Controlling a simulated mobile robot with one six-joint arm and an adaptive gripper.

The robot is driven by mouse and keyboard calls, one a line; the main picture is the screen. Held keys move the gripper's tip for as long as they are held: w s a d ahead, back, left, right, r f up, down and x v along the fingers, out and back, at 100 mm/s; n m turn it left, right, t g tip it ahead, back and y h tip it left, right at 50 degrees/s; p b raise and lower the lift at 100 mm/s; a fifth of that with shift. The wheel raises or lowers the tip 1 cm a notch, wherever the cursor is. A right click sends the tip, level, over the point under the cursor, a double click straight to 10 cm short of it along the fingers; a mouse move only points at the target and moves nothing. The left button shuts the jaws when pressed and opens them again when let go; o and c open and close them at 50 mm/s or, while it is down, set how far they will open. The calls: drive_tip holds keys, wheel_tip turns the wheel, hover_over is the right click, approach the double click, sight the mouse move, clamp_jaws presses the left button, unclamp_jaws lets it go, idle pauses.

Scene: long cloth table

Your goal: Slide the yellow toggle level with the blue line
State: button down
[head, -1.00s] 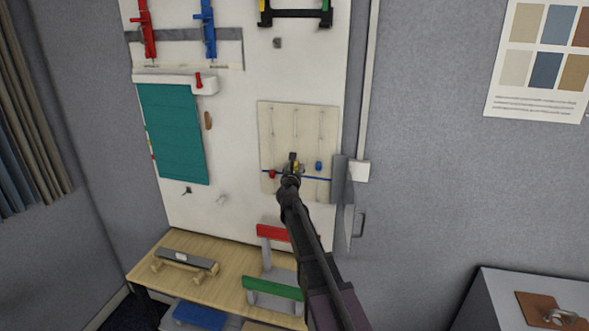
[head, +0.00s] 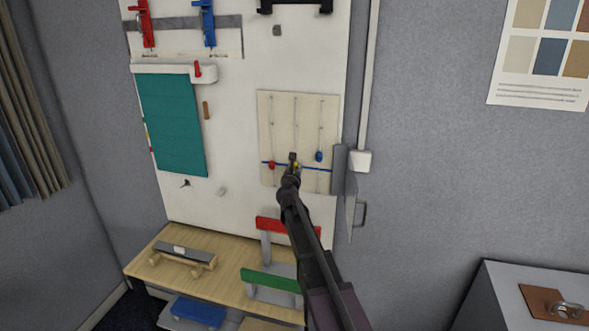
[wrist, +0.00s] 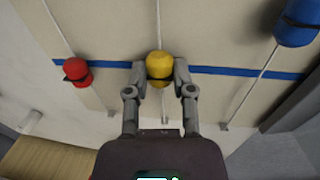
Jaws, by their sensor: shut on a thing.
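The yellow toggle (wrist: 160,63) sits on the middle cord of the pale board and overlaps the blue line (wrist: 222,71) in the wrist view. My gripper (wrist: 160,74) is shut on it, one finger at each side. In the head view my gripper (head: 292,166) hides most of the toggle (head: 297,165), and the blue line (head: 318,169) shows on both sides of it.
A red toggle (wrist: 77,71) is on the left cord, at or just below the line. A blue toggle (wrist: 297,22) is on the right cord, above the line. A grey panel (head: 341,172) stands right of the board. A wooden bench (head: 225,268) is below.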

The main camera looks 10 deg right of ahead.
drive_tip(key=shift+f+b, duration=0.3)
drive_tip(key=shift+f, duration=0.25)
drive_tip(key=shift+c, duration=2.2)
unclamp_jaws()
drive_tip(key=v, duration=1.2)
